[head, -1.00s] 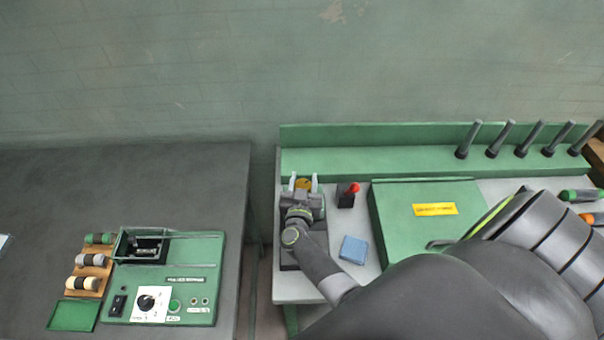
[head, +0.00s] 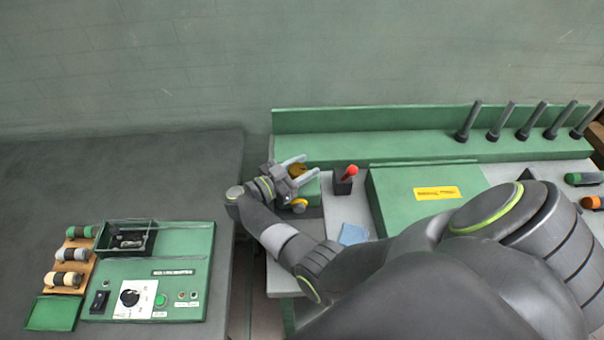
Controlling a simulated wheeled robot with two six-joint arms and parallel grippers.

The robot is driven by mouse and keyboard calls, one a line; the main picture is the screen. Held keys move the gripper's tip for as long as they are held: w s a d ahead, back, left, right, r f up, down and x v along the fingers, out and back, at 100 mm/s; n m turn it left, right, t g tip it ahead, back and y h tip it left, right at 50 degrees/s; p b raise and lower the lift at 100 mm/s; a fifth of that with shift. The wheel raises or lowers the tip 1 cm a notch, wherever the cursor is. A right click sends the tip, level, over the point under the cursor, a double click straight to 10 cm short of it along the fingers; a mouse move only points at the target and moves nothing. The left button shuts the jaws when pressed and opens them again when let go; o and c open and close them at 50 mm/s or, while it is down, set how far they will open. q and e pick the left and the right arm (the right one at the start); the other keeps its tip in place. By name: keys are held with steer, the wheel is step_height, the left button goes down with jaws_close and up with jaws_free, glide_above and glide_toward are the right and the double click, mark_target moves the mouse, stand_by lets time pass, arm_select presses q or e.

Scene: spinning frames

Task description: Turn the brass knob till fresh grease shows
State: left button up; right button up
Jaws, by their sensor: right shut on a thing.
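The brass knob (head: 297,171) shows as a yellow-brown round piece at the left end of the right-hand bench. My right gripper (head: 299,170) comes at it from the left, its two pale fingers pointing right, one on each side of the knob. It is shut on the knob, and the fingers partly cover it. A green block (head: 311,190) shows just below the fingers, with a small yellow round part (head: 299,205) at its front. I cannot make out any grease. My left gripper is out of view.
A red-tipped tool in a dark holder (head: 344,180) stands close right of the gripper. A blue cloth (head: 353,234) lies in front, partly behind my arm. A green box with a yellow label (head: 437,193) is further right. A green control panel (head: 150,275) sits on the left table.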

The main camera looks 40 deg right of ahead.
steer(key=shift+s+m+g+b, duration=0.15)
steer(key=shift+m+g+b, duration=0.6)
steer(key=shift+g, duration=0.35)
steer(key=o, duration=1)
